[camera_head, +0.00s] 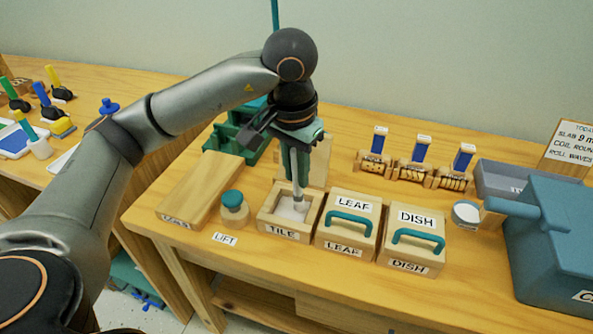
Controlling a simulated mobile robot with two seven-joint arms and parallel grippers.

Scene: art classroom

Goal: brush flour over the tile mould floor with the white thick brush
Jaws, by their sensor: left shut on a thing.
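My left gripper (302,140) is above the tile mould (284,229), a wooden box with an open top and a TILE label. It is shut on the white thick brush (297,190), which points down into the mould. The brush's lower end is inside the mould, close to its pale floor (289,210); I cannot tell whether it touches. Some of the floor looks whitish. A small bowl of white powder (466,212) stands to the right of the DISH mould. My right gripper does not show.
The lidded LEAF mould (337,240) and DISH mould (408,259) stand right beside the tile mould. A green-topped wooden knob (233,207) and a wooden block (200,187) are at left. A blue-grey bin (552,245) fills the right.

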